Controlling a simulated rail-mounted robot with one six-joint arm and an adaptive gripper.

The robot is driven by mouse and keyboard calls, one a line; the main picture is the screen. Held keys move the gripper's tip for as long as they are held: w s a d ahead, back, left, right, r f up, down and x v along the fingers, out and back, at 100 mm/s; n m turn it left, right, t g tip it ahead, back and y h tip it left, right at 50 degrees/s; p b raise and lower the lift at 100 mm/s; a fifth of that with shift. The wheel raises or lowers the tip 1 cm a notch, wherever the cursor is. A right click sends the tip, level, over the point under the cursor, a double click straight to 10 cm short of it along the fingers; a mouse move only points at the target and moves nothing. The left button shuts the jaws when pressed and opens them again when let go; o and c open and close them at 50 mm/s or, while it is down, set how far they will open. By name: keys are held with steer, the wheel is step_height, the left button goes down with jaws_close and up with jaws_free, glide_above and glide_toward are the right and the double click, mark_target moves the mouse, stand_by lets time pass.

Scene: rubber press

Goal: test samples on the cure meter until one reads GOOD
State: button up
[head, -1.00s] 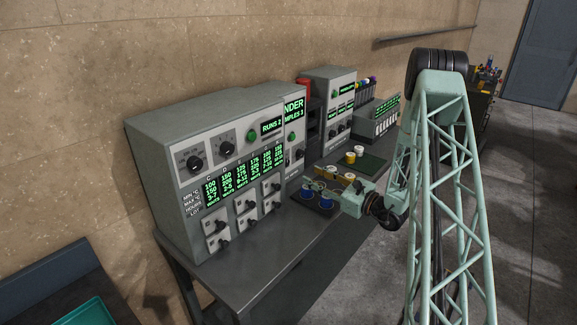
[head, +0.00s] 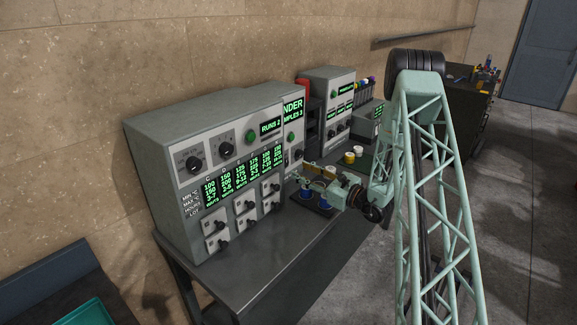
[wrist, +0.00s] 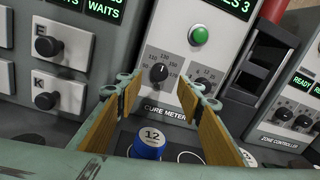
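The cure meter (head: 293,125) is a grey panel with a green-lit display. In the wrist view the cure meter (wrist: 187,62) shows its name, a green button (wrist: 199,35) and a black dial (wrist: 158,73). The display ends in "S 3"; in the head view "NDER" and "MPLES 3" are readable. My gripper (wrist: 160,92) is open, its tan-padded fingers apart and facing the panel. A blue sample marked 12 (wrist: 149,143) stands upright below and between the fingers, not gripped. In the head view my gripper (head: 316,173) is over the dark pad (head: 318,210) that holds blue samples.
A larger panel (head: 210,160) with knobs and lit tables stands to the left. White and yellow samples (head: 350,157) sit on a mat behind my gripper. Another control panel (head: 335,100) and a red handle (wrist: 272,12) stand to the right. The front bench (head: 245,265) is clear.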

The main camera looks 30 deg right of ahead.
steer(key=x, duration=0.8)
steer(key=shift+c, duration=0.7)
steer(key=c, duration=0.7)
